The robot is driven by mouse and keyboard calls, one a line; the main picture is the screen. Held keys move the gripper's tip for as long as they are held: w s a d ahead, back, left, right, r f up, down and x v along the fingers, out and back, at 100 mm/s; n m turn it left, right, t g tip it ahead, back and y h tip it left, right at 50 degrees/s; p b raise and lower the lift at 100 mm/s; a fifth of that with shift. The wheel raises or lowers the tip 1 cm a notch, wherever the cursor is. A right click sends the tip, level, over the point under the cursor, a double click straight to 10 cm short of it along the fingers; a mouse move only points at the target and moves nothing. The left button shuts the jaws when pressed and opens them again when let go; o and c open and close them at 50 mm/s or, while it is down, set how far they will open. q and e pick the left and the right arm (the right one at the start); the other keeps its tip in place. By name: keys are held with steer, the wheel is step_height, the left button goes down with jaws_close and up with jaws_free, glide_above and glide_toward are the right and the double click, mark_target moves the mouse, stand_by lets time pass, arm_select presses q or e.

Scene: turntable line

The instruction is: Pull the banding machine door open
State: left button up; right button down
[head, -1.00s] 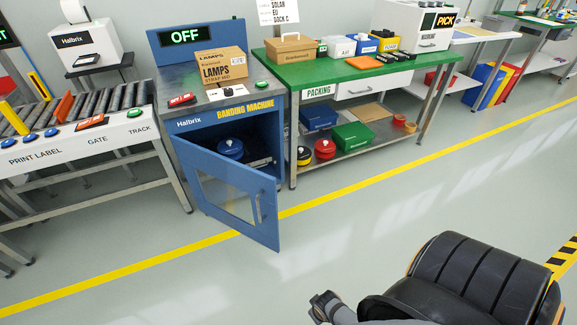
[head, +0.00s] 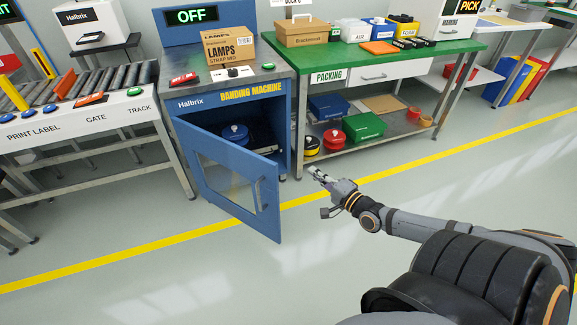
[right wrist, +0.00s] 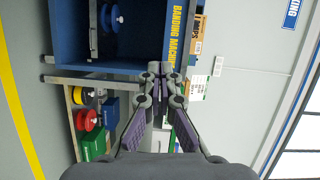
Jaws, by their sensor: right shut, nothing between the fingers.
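The banding machine (head: 283,110) is a blue cabinet with a grey top and an "OFF" display. Its blue door (head: 213,172), with a clear window and a bar handle (head: 259,194), stands swung well open toward me. A blue strap reel (head: 235,134) shows inside. My right gripper (head: 314,172) is shut and empty, to the right of the door's free edge and apart from it. In the right wrist view the gripper (right wrist: 155,70) points toward the cabinet front, which appears turned sideways; the door is not seen there. My left gripper is not in view.
The green packing table (head: 400,52) stands right of the machine, with boxes on its lower shelf. A roller conveyor (head: 75,96) stands at the left. A "LAMPS" carton (head: 230,48) sits on the machine. The floor in front is clear.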

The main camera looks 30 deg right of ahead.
steer(key=w+a+b, duration=0.1)
steer(key=w+b, duration=0.6)
steer(key=w, duration=0.3)
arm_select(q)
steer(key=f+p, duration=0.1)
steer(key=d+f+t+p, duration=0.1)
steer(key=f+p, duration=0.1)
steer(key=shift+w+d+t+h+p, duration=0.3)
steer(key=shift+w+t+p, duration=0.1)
arm_select(e)
steer(key=shift+m, duration=0.3)
steer(key=a, duration=0.1)
steer(key=s+a, duration=0.1)
steer(key=a+r, duration=0.1)
steer(key=shift+s+a+r, duration=0.1)
steer(key=shift+s+a, duration=0.15)
steer(key=shift+a, duration=0.1)
